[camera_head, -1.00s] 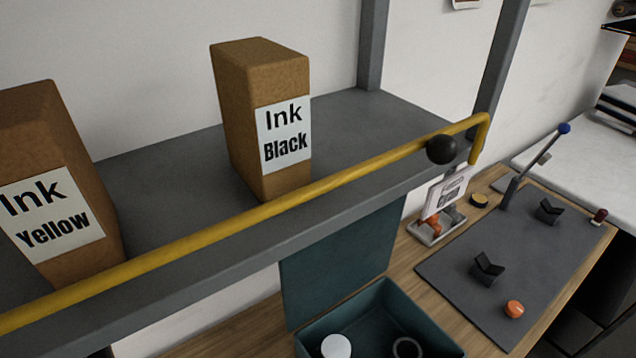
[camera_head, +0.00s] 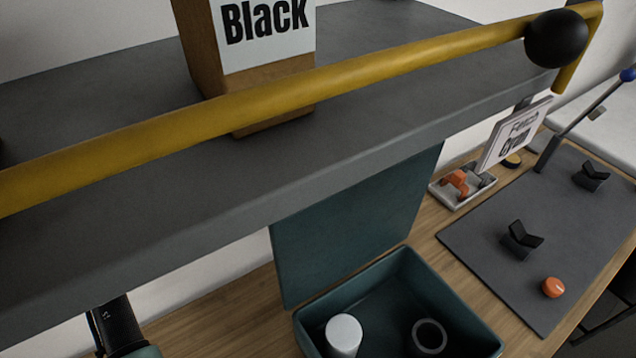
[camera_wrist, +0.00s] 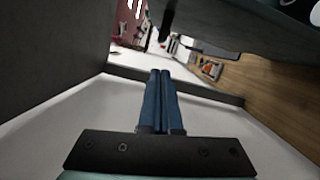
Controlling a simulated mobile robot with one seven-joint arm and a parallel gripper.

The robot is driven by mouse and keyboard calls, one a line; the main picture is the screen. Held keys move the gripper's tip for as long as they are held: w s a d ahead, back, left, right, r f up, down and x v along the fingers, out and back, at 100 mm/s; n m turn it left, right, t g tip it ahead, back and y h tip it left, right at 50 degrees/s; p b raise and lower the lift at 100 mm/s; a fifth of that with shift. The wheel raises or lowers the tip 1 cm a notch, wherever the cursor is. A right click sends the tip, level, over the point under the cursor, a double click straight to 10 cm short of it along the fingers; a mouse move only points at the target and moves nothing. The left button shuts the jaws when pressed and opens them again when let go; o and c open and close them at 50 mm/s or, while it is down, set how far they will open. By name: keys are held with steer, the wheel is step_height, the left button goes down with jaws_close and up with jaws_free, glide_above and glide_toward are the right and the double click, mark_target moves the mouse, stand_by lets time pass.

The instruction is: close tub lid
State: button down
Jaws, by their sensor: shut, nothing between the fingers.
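The open teal tub (camera_head: 465,318) stands on the wooden bench at the bottom of the head view. Its lid (camera_head: 345,235) stands upright at the tub's back left side, its top hidden behind the shelf.
A grey shelf (camera_head: 130,205) with a yellow rail (camera_head: 380,72) and black ball (camera_head: 556,39) overhangs the bench. An "Ink Black" box (camera_head: 268,85) stands on it. Right of the tub lies a dark mat (camera_head: 490,275) with black holders and an orange knob (camera_head: 553,287).

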steer(key=p+x, duration=0.2)
steer(key=x, duration=0.8)
steer(key=shift+s, duration=0.1)
steer(key=shift+r, duration=0.1)
